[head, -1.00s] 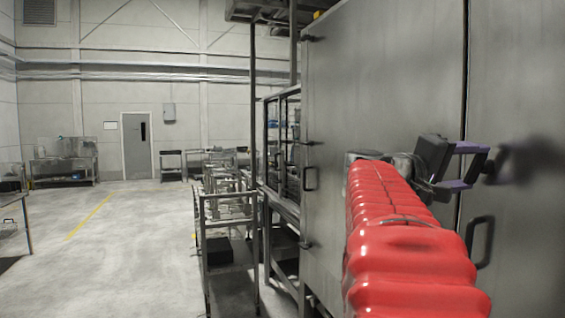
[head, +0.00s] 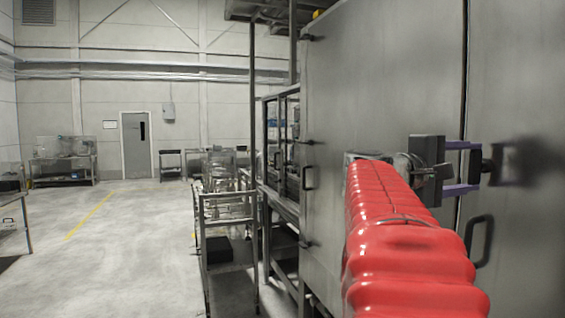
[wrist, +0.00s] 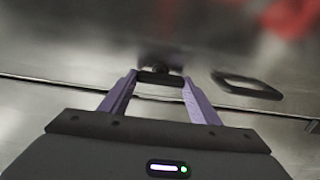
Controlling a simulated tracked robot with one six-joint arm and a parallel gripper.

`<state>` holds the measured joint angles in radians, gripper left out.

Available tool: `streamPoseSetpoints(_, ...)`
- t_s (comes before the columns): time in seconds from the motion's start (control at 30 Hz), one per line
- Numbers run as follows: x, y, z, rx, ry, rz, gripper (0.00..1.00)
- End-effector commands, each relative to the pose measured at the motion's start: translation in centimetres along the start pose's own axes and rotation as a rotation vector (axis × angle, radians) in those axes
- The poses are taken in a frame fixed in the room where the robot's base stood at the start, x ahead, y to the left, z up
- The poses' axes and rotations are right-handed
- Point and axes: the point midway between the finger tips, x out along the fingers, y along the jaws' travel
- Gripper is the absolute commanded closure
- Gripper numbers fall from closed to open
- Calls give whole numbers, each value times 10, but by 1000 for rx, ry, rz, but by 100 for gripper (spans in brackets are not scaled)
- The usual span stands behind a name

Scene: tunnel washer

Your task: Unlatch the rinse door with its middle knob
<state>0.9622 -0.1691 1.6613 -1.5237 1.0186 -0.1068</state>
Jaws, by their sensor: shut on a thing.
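The middle knob (head: 496,160) is a dark fitting on the right-hand grey door panel (head: 520,70), just right of the vertical seam. My gripper (head: 476,168) reaches it with its purple fingers, one above the other. In the wrist view, the fingertips (wrist: 160,77) are shut on both ends of the knob's dark bar (wrist: 160,78). The knob's base behind the bar is dark and blurred. The panel looks flush at the seam. No lettering on the door is readable.
A dark pull handle (head: 480,241) is below the knob on the same panel; it also shows in the wrist view (wrist: 246,85). The left panel has another handle (head: 307,178). A metal rack cart (head: 228,235) stands beside the machine. The floor (head: 130,250) at left is open.

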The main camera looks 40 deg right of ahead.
Motion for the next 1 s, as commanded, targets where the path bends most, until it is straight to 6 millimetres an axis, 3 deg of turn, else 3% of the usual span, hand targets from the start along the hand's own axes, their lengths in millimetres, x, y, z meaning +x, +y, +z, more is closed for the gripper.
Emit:
streamPoseSetpoints(0.07,1,-4,-2,-6,1,-6,66)
streamPoseSetpoints(0.1,1,-4,-2,-5,1,-6,42)
streamPoseSetpoints(0.33,0,-2,-1,-3,1,-3,26)
streamPoseSetpoints(0.73,-5,-1,-1,0,2,-1,25)
streamPoseSetpoints(1.0,-33,-1,-1,0,5,-1,25)
